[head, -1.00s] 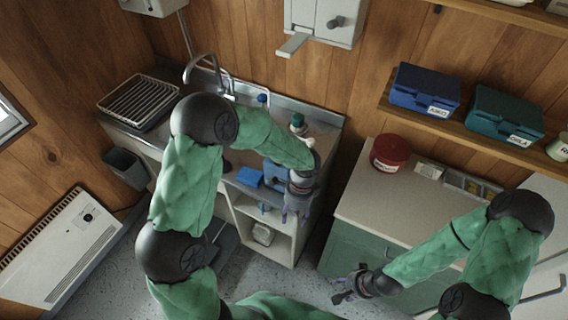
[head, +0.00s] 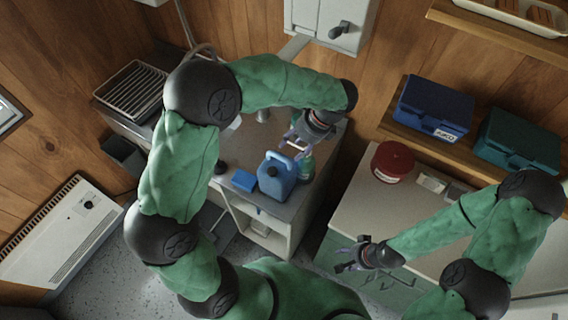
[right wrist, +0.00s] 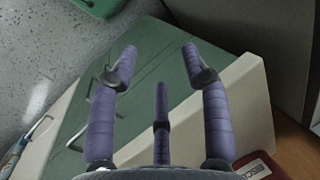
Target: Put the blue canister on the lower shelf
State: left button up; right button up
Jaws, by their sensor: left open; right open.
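The blue canister (head: 276,179) stands upright on the sink counter near its front right corner, with its handle on top. My left gripper (head: 294,146) is open just behind and above the canister's handle, and I cannot tell whether it touches it. The open shelf unit (head: 250,212) under the counter shows below the canister; its lower shelf is mostly hidden by the counter and my arm. My right gripper (head: 346,262) is open and empty in front of the green cabinet. In the right wrist view its fingers (right wrist: 162,65) are spread with nothing between them.
A blue sponge-like block (head: 244,180) lies left of the canister, and a green bottle (head: 306,166) stands right behind it. A red tin (head: 392,160) stands on the right-hand cabinet. A white heater (head: 52,232) is at the left. Bare floor shows before the heater.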

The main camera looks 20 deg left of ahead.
aim_at(282, 158)
pick_arm(q)
jog(key=x, duration=0.4)
jog(key=shift+w+a+f, duration=0.15)
jog(key=shift+a+f, duration=0.05)
jog(key=shift+f, duration=0.05)
jog(key=shift+w+a+f, duration=0.15)
jog(key=shift+a+f, duration=0.05)
jog(key=shift+f, duration=0.5)
jog(key=x, duration=0.4)
jog(key=shift+a+f, duration=0.25)
jog(key=shift+f, duration=0.1)
grip_shut()
